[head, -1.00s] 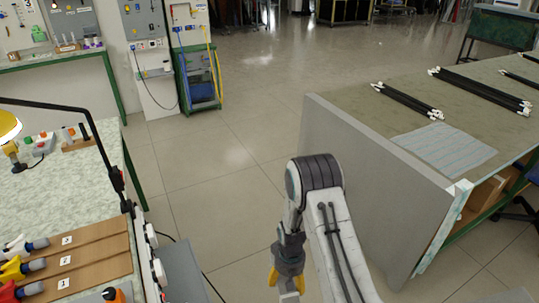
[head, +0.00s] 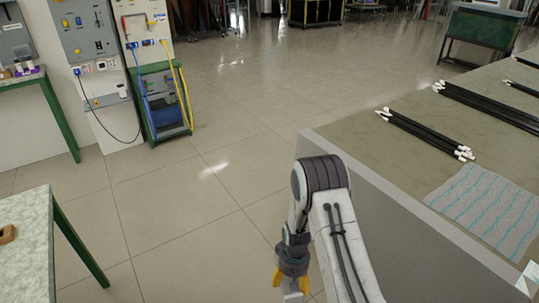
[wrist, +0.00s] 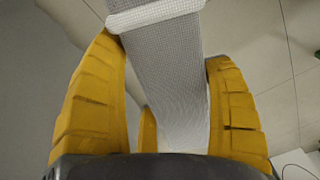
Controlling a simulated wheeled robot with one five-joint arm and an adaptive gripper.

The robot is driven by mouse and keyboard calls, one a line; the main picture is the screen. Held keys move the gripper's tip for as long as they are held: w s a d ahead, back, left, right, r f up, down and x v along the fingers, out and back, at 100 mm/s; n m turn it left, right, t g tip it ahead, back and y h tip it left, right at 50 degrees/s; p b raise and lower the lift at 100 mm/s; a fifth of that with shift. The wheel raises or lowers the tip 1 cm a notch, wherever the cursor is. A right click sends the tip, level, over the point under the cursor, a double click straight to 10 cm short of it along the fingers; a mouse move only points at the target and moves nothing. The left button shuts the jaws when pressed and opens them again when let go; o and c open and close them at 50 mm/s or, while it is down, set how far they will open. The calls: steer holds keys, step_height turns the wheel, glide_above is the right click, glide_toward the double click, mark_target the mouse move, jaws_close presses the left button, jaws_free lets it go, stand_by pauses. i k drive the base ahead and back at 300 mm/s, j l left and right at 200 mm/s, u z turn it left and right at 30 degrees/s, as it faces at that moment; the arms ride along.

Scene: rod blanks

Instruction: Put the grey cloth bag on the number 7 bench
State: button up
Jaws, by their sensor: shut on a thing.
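My gripper (head: 290,284) hangs low in front of the robot in the head view, over the floor and left of the right-hand bench. In the wrist view its yellow fingers (wrist: 165,105) are shut on a grey woven strip with a pale band across it, which appears to be the grey cloth bag (wrist: 168,55). Most of the bag's shape is out of that view, and in the head view only a small pale piece shows at the fingertips. No number 7 is readable on any bench.
The right-hand bench (head: 400,165) has a grey end panel, bundles of black rods (head: 425,133) and a striped cloth (head: 490,205). A pale-topped bench (head: 28,235) stands at left. Wall panels and a green stand (head: 163,100) are at the back left. Open floor (head: 180,195) lies between.

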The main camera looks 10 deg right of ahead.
mark_target(404, 170)
steer(key=i+u, duration=0.15)
steer(key=i, duration=0.35)
steer(key=i+l+u, duration=0.2)
steer(key=i, duration=0.35)
steer(key=i+l+u, duration=0.15)
steer(key=i, duration=0.35)
